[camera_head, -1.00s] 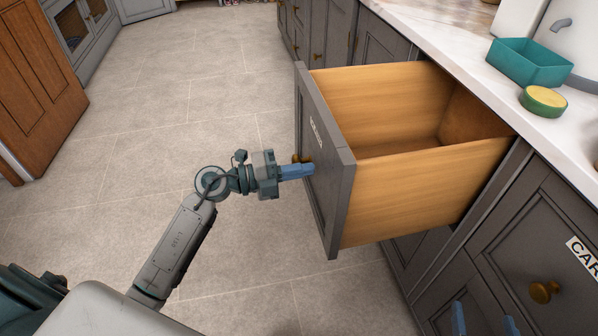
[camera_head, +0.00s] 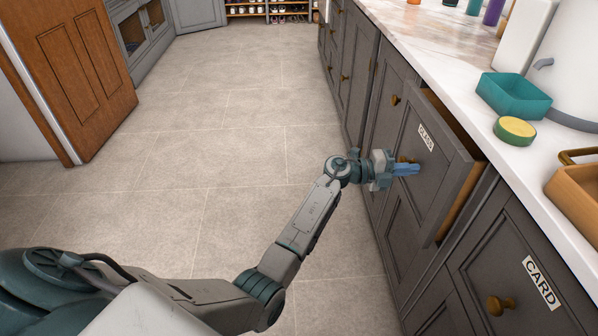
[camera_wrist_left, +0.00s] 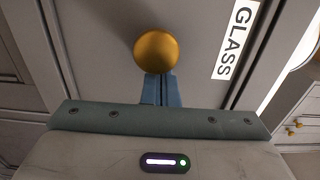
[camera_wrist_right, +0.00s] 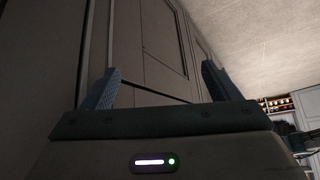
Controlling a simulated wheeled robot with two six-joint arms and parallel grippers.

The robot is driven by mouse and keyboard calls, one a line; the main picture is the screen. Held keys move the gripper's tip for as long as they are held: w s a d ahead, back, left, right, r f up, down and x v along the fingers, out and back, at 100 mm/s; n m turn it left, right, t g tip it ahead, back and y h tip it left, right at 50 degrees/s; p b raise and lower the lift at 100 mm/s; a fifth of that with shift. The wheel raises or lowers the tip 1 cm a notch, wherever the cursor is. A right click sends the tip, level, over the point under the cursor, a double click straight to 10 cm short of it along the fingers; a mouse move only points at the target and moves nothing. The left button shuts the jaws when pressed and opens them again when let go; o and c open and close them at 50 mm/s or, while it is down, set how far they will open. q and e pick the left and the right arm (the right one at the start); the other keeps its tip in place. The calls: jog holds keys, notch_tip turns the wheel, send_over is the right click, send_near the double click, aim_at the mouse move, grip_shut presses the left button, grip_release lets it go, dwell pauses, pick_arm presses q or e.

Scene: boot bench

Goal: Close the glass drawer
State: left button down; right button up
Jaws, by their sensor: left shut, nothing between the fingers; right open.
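The glass drawer (camera_head: 430,185) has a dark grey front with a white GLASS label and a round brass knob. It stands part-way out of the cabinet, with a narrow gap showing its wooden side (camera_head: 458,205). My left gripper (camera_head: 412,169) is shut and empty, its blue fingertips at the drawer front by the knob. In the left wrist view the shut fingers (camera_wrist_left: 161,88) point at the front just below the brass knob (camera_wrist_left: 157,51); I cannot tell if they touch. My right gripper (camera_wrist_right: 158,85) is open and empty, in front of grey cabinet panels.
The CARD drawer or door (camera_head: 520,285) with a brass knob is at the lower right. On the marble counter (camera_head: 455,75) are a teal tray (camera_head: 513,97), a yellow-green round item (camera_head: 515,130) and a wooden box (camera_head: 580,200). The tiled floor to the left is clear.

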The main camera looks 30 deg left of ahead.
aim_at(429, 167)
pick_arm(q)
jog(key=x, duration=0.5)
jog(key=shift+d, duration=0.1)
jog(key=shift+w+d+r, duration=0.1)
pick_arm(e)
jog(key=shift+s, duration=0.1)
pick_arm(q)
jog(key=shift+r, duration=0.15)
pick_arm(e)
jog(key=shift+r, duration=0.1)
